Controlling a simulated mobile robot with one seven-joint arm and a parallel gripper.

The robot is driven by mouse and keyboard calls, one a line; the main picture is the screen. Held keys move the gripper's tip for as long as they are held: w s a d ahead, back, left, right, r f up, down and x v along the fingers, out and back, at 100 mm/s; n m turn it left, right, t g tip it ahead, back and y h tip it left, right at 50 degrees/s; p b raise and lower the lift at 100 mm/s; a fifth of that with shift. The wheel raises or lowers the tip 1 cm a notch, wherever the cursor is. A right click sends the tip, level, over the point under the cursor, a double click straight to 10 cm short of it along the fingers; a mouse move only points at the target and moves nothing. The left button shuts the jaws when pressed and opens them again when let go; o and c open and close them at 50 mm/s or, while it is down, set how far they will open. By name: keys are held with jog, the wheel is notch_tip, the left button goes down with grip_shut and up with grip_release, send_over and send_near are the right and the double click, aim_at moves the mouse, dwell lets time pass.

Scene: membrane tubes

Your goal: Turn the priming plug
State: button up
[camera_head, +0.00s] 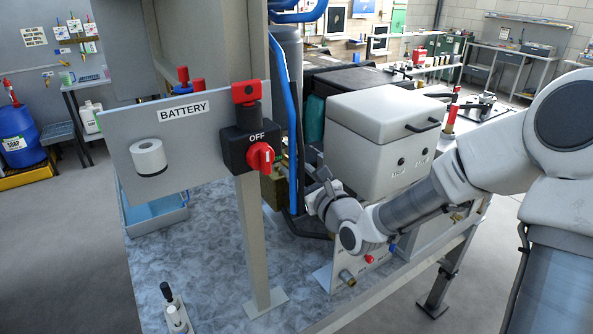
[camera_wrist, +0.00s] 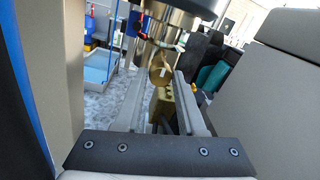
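A round brass plug (camera_wrist: 161,70) with a pale mark on its face, seemingly the priming plug, shows in the wrist view under a grey metal cylinder (camera_wrist: 172,20). A brass block (camera_wrist: 166,104) lies just below it. My gripper (camera_wrist: 160,80) points at the plug with its two fingers apart, one on each side of it in the picture. I see no clear contact, and the depth between fingertips and plug is hard to tell.
A post with a BATTERY panel (camera_head: 190,130) and red OFF switch (camera_head: 260,156) stands left of my gripper. Blue hoses (camera_head: 293,130) run down beside it. The white box (camera_head: 383,135) is close on the right. Bare bench top (camera_head: 215,275) lies in front.

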grip_shut()
jog(key=shift+n, duration=0.3)
